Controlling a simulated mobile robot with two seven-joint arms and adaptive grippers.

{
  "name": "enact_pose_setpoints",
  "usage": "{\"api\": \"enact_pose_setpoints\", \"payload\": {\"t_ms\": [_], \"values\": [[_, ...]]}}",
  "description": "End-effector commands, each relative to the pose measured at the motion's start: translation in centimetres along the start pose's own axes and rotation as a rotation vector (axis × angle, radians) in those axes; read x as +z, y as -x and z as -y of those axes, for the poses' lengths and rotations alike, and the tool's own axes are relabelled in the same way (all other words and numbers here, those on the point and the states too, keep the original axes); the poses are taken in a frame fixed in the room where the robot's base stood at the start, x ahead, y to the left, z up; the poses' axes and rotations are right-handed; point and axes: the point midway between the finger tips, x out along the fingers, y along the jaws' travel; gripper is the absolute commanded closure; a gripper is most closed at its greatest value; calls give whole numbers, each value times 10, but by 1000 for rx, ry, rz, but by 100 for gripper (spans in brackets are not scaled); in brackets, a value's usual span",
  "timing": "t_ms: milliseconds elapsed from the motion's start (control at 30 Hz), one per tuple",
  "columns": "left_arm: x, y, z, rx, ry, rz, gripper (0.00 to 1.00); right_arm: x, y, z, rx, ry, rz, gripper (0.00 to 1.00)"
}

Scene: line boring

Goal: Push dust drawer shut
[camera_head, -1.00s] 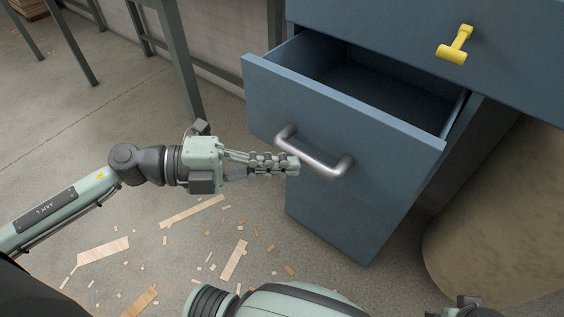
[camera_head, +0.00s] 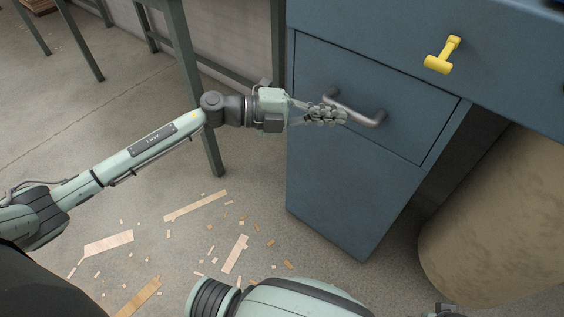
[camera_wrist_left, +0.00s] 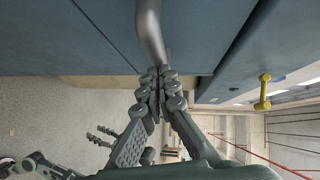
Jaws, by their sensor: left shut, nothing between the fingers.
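The dust drawer (camera_head: 400,118) is a blue-grey front with a thin dark seam around it, and it sits flush in the blue cabinet (camera_head: 340,195). Its grey metal bar handle (camera_head: 366,117) runs across the front.
A yellow knob (camera_head: 442,56) sticks out of the cabinet above the drawer. A tan rounded bin or sack (camera_head: 495,220) stands right of the cabinet. Wood scraps (camera_head: 195,206) lie on the floor. Green table legs (camera_head: 190,90) stand to the left.

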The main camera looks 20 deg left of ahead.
Motion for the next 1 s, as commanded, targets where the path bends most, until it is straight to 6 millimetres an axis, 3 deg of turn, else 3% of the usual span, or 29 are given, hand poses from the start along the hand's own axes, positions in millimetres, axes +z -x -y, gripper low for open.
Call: {"api": "enact_pose_setpoints", "payload": {"t_ms": [567,767,1000], "values": [[8,-3,3,-5,-1,9,100,-1,-2,0,1,0,-2,55],[8,23,2,0,-1,9,100,0,-2,0,0,0,-2,55],[4,76,0,4,2,2,100,0,-2,0,0,0,-1,55]]}}
